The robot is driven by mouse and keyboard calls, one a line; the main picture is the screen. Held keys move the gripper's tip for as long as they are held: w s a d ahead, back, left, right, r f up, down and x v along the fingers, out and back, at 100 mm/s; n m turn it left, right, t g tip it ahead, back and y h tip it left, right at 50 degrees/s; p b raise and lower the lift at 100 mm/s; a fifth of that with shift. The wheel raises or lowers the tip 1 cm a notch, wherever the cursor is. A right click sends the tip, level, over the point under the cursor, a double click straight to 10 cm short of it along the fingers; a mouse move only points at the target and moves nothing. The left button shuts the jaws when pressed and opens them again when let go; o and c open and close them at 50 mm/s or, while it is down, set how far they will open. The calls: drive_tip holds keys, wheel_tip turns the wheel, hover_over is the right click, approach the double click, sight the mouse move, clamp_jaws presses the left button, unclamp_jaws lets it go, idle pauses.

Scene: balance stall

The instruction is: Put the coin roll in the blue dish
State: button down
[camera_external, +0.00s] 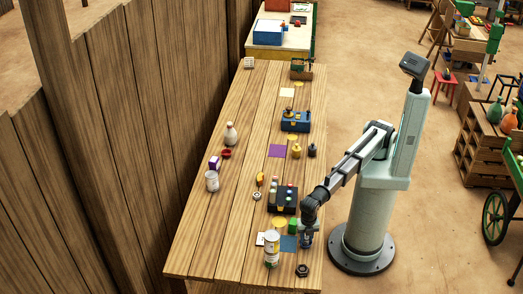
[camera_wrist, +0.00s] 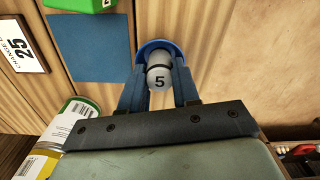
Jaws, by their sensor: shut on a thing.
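My gripper (camera_wrist: 159,85) is shut on the coin roll (camera_wrist: 158,78), a pale grey cylinder marked 5, which sits between the two fingers. The blue dish (camera_wrist: 147,45) shows as a blue rim around the far end of the roll in the wrist view. The roll overlaps the dish there, and I cannot tell whether it touches the dish floor. In the external view my gripper (camera_external: 306,240) is low over the near right part of the table. The roll and dish are too small and covered to make out there.
A blue square (camera_wrist: 88,47) lies left of the dish, with a green block (camera_external: 292,226) behind it. A tall can (camera_external: 272,249) stands left of my gripper, and a dark ring-shaped thing (camera_external: 302,270) lies in front. The table's (camera_external: 205,235) left side has free room.

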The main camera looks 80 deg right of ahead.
drive_tip(key=shift+f, duration=0.1)
drive_tip(key=c, duration=0.8)
unclamp_jaws()
wheel_tip(320, 180, up, 12)
drive_tip(key=shift+r, duration=0.1)
